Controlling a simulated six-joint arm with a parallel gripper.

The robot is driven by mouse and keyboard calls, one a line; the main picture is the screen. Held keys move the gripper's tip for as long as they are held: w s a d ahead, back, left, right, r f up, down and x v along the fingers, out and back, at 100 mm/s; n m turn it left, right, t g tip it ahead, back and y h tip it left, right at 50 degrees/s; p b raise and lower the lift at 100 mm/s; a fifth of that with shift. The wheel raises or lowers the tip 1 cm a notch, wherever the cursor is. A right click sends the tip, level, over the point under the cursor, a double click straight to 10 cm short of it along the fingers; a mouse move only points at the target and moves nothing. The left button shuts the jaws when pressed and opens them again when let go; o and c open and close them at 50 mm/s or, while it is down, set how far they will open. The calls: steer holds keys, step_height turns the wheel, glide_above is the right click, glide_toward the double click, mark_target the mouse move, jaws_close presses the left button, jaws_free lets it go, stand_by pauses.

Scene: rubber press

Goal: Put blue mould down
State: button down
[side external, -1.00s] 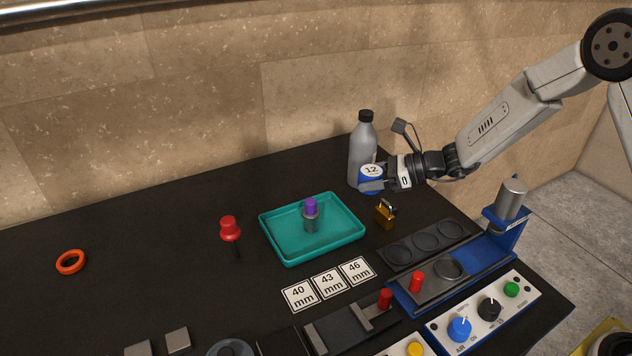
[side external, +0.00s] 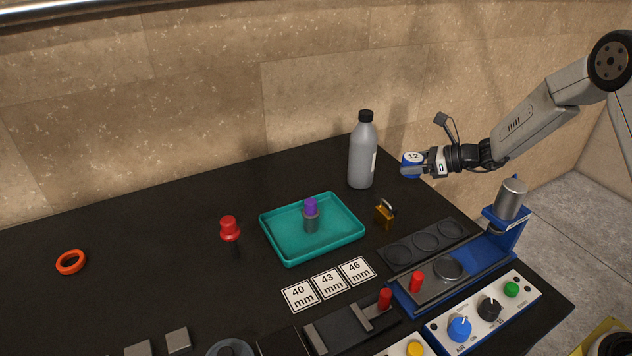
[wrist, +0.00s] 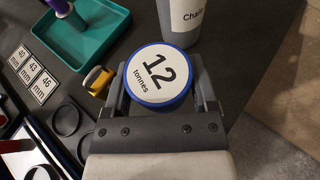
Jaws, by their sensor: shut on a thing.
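The blue mould (side external: 412,158) is a short blue cylinder with a white top marked "12 tonnes"; its top fills the middle of the wrist view (wrist: 158,75). My gripper (side external: 411,170) is shut on it and holds it upright in the air, right of the grey bottle near the table's right edge. In the wrist view the two fingers (wrist: 160,104) lie on either side of it. The black rack (side external: 425,243) with three round recesses lies on the table below, and no mould shows in it.
A grey bottle (side external: 362,158) stands left of my gripper. A brass padlock (side external: 385,214) and a teal tray (side external: 279,255) with a purple-topped part lie nearer. The blue press (side external: 508,222) stands at the right. The dark table (side external: 150,255) is mostly clear at left.

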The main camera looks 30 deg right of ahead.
glide_above(405, 200)
steer(key=shift+a+f, duration=0.1)
steer(key=shift+f, duration=2.3)
steer(key=shift+f, duration=1.85)
steer(key=shift+f, duration=0.2)
jaws_free()
steer(key=shift+r, duration=0.15)
steer(key=v, duration=1.2)
steer(key=shift+s, duration=0.1)
